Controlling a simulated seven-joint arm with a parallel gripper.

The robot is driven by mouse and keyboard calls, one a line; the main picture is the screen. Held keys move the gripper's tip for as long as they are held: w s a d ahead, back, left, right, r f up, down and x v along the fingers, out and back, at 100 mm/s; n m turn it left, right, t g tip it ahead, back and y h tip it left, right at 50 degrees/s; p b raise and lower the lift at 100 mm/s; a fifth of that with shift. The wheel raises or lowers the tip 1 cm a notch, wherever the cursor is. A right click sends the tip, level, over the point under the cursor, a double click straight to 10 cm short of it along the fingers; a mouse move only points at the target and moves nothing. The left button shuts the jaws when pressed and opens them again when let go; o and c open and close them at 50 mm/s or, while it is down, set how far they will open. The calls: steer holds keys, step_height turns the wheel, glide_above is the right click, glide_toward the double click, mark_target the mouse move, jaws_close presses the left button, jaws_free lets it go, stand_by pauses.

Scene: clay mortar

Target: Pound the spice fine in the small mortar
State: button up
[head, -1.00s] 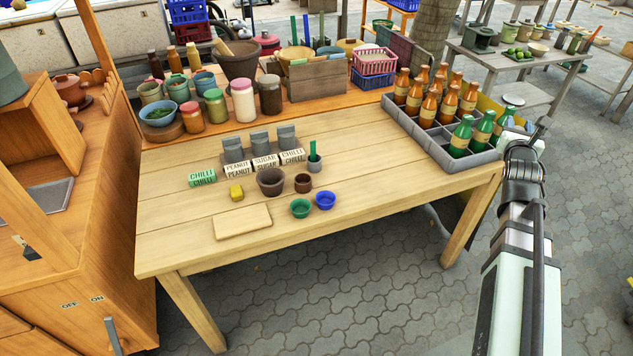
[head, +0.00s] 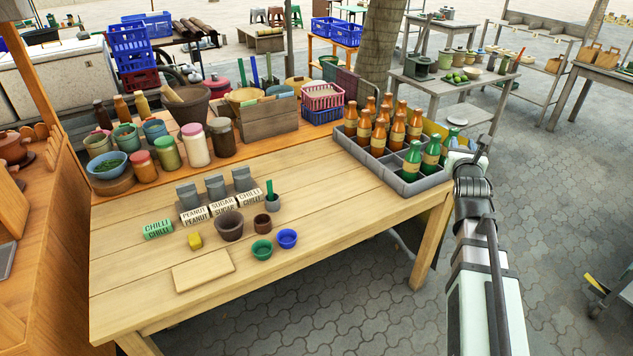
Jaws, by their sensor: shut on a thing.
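On the wooden table, a dark brown bowl-shaped vessel (head: 229,227) stands beside a smaller brown cup (head: 262,222); I cannot tell which is the small mortar. A grey cup (head: 273,204) behind them holds an upright green stick. A green bowl (head: 262,250) and a blue bowl (head: 287,239) stand in front. My arm shows at the right; my gripper's fingers are not visible.
A pale board (head: 203,270) lies at the table's front left. A grey crate (head: 408,188) of orange and green bottles stands at the right end, near my arm. Jars (head: 195,145) and a large clay mortar (head: 187,110) stand behind. The table's middle right is clear.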

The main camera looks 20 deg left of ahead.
steer(key=s+a+f+y, duration=0.1)
steer(key=a+f, duration=0.2)
steer(key=a, duration=0.9)
steer(key=a+f, duration=0.4)
steer(key=a, duration=0.7)
steer(key=s+a+f+y, duration=0.1)
steer(key=a+f, duration=0.2)
steer(key=a, duration=0.9)
steer(key=s+a+h, duration=0.1)
steer(key=s+a, duration=0.5)
steer(key=a, duration=0.3)
steer(key=s+a+g, duration=0.1)
steer(key=s+a, duration=0.4)
steer(key=a, duration=0.3)
steer(key=s+a+h, duration=0.1)
steer(key=s+a, duration=0.5)
steer(key=a, duration=0.3)
step_height(320, 180, down, 7)
steer(key=shift+r+m, duration=0.2)
steer(key=shift+m, duration=0.2)
steer(key=shift+f, duration=0.35)
steer(key=shift+f, duration=0.75)
steer(key=shift+r, duration=0.1)
